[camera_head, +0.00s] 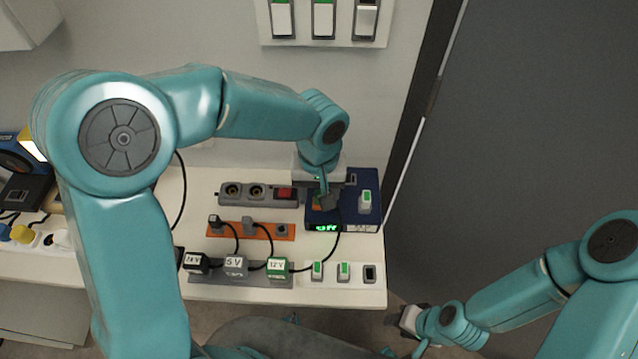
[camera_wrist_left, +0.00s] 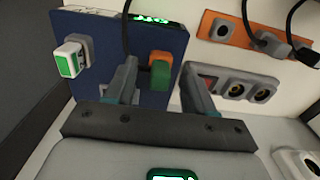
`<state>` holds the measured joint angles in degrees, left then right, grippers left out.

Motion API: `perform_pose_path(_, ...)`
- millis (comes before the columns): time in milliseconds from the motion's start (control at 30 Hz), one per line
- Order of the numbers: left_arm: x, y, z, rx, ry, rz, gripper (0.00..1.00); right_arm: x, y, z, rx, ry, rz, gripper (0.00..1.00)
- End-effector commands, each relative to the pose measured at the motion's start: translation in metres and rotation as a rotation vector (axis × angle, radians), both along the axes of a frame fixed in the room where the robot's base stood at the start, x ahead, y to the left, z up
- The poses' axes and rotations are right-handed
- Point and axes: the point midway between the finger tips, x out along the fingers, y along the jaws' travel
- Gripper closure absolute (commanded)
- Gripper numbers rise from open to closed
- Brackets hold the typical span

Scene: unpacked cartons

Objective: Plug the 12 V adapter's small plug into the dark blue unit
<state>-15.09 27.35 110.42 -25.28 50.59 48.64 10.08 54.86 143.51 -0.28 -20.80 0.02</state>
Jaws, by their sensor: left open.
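The dark blue unit (camera_head: 372,180) stands at the right of the white bench, with a lit green display on its front. It fills the upper left of the left wrist view (camera_wrist_left: 100,30). My left gripper (camera_head: 322,202) is open over its top; its fingers stand on either side of a small green plug (camera_wrist_left: 160,76). The plug meets an orange piece on the unit; how deep it sits cannot be told. The green 12 V adapter (camera_head: 277,267) sits on a grey strip, and its black cable runs up to the unit. My right gripper (camera_head: 411,320) is low at the right, its fingers unclear.
A grey socket bar with a red switch (camera_head: 284,193) lies left of the unit. An orange strip (camera_head: 222,230) holds small plugs. The 5 V (camera_head: 236,264) and 7.5 V-like (camera_head: 196,262) adapters stand beside the green one. A green-white rocker (camera_wrist_left: 68,60) is on the unit.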

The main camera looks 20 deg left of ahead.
Motion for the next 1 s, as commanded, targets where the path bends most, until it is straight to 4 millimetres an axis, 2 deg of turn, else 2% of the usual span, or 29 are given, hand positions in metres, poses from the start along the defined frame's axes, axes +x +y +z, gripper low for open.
perform_pose_path(167, 0.001, 0.000, 0.023, -0.002, -0.006, 0.001, 0.46, 0.000, 0.000, 0.001, 0.000, 0.000, 0.000, 0.57)
perform_pose_path(400, 0.001, -0.001, 0.088, -0.003, -0.008, 0.000, 0.46, 0.000, 0.000, 0.005, 0.000, 0.000, 0.000, 0.57)
perform_pose_path(600, 0.001, 0.000, 0.134, -0.002, -0.006, 0.000, 0.46, 0.000, 0.000, 0.009, 0.000, 0.000, 0.000, 0.57)
perform_pose_path(800, 0.000, 0.000, 0.158, -0.001, -0.001, 0.000, 0.46, 0.000, 0.000, 0.011, 0.000, 0.000, 0.000, 0.57)
perform_pose_path(1000, 0.000, 0.000, 0.163, -0.001, 0.000, 0.000, 0.46, 0.000, 0.000, 0.011, 0.000, 0.000, 0.000, 0.57)
